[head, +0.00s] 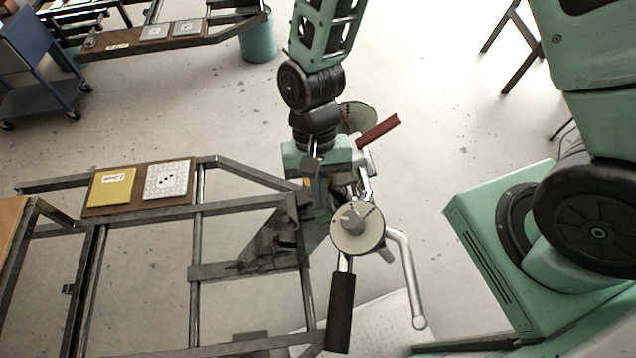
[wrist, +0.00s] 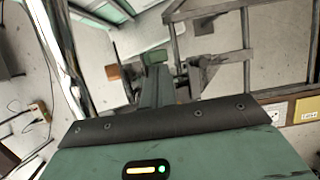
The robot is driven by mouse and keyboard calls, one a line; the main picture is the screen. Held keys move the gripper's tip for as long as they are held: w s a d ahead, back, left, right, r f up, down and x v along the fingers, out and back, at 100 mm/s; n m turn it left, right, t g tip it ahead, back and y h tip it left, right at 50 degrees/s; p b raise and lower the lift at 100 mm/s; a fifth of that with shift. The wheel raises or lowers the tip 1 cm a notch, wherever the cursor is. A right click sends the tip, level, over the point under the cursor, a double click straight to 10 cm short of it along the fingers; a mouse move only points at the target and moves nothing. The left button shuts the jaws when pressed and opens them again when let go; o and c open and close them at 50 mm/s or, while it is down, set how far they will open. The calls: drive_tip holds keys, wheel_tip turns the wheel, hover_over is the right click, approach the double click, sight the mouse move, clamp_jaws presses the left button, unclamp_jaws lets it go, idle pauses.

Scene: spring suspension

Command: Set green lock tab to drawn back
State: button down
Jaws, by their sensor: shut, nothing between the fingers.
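My gripper (head: 319,200) points down beside the suspension mechanism at the right end of the metal frame. In the wrist view its dark fingers (wrist: 157,84) are together with nothing seen between them. A small green piece (wrist: 154,57) shows just beyond the fingertips; I cannot tell whether it is the green lock tab or whether the fingers touch it. In the head view my gripper body and the mechanism crowd this spot, and no lock tab can be made out, so its position cannot be read.
A round dial (head: 350,240) with a black-gripped lever (head: 340,312) and a bent silver crank (head: 408,275) stands right of my gripper. A red handle (head: 378,131) sticks out behind. The dark metal frame (head: 197,255) extends left, carrying a yellow plate (head: 111,189) and a white plate (head: 168,180).

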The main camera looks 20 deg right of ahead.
drive_tip(key=p+v, duration=0.8)
drive_tip(key=v, duration=0.2)
idle(0.4)
